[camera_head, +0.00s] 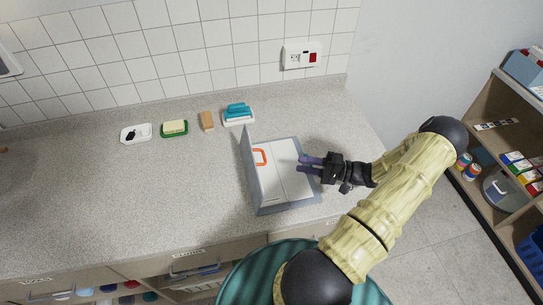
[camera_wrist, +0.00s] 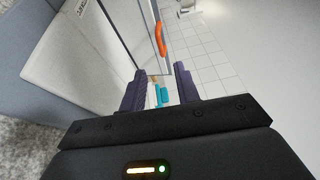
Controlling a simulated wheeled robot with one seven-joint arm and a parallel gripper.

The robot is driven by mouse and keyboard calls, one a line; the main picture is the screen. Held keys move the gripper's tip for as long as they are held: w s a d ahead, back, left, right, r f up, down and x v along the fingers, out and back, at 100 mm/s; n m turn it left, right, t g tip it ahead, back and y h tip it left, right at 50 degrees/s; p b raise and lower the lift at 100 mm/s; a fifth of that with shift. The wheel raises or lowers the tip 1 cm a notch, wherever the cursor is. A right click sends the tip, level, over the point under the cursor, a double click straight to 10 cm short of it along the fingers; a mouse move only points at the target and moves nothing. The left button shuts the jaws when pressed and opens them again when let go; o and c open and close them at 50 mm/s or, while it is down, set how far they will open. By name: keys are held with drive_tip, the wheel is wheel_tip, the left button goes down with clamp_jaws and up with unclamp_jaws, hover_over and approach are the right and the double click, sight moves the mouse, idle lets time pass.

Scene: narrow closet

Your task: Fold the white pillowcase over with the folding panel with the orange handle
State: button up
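The folding board (camera_head: 288,207) is grey and lies near the counter's right end. The white pillowcase (camera_head: 290,182) lies on it; it also shows in the wrist view (camera_wrist: 62,62). A panel (camera_head: 247,172) stands raised at the board's left side. The orange handle (camera_head: 260,157) is near that side; in the wrist view the handle (camera_wrist: 160,38) is beyond the fingertips, on the panel's edge. My gripper (camera_head: 303,164) is over the board's right part, right of the handle and apart from it. Its purple fingers are spread with nothing between them in the wrist view (camera_wrist: 160,80).
Behind the board lie a blue brush on a white tray (camera_head: 238,114), a tan block (camera_head: 207,121), a green dish with a yellow piece (camera_head: 174,128) and a white dish (camera_head: 136,133). A tiled wall with a socket (camera_head: 301,55) closes the back. Shelves (camera_head: 490,120) stand right. The counter's left is clear.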

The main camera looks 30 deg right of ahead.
sight(256, 167)
drive_tip(key=p+x, duration=0.3)
drive_tip(key=x, duration=0.8)
drive_tip(key=shift+p, duration=0.4)
drive_tip(key=shift+c, duration=0.2)
clamp_jaws()
